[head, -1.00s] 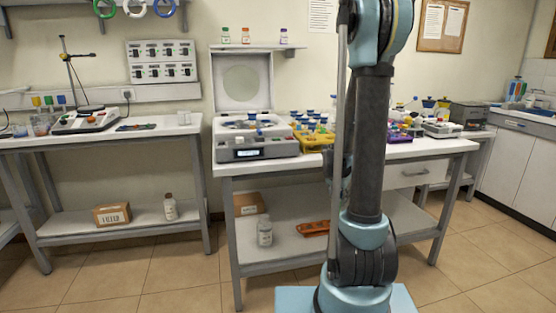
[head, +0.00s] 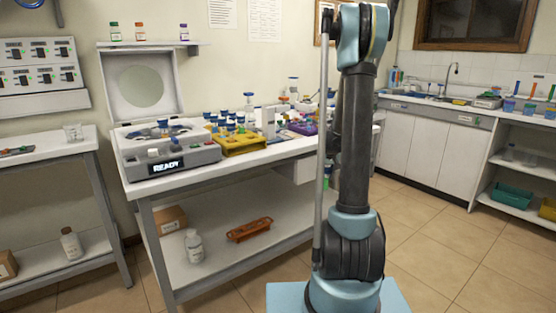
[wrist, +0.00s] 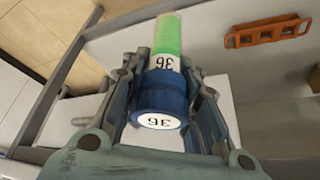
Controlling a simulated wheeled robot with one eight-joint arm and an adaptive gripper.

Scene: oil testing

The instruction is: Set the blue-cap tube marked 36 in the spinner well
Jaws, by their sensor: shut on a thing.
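In the wrist view my gripper (wrist: 165,75) is shut on the blue-cap tube (wrist: 160,100), with a finger on each side of it. The cap top and the white label both read 36, and the tube's far end is bright green. In the head view my own arm mostly hides the gripper and tube. The spinner (head: 170,161) stands at the left end of the bench with its lid (head: 140,82) raised and its display reading READY. Blue caps show in its rotor area (head: 163,129); single wells are too small to tell.
A yellow rack (head: 242,146) with several blue-capped tubes stands right of the spinner, among other bench gear. An orange rack (head: 249,230) and a white bottle (head: 194,246) are on the lower shelf (head: 222,255). Open floor lies in front of the bench (head: 145,190).

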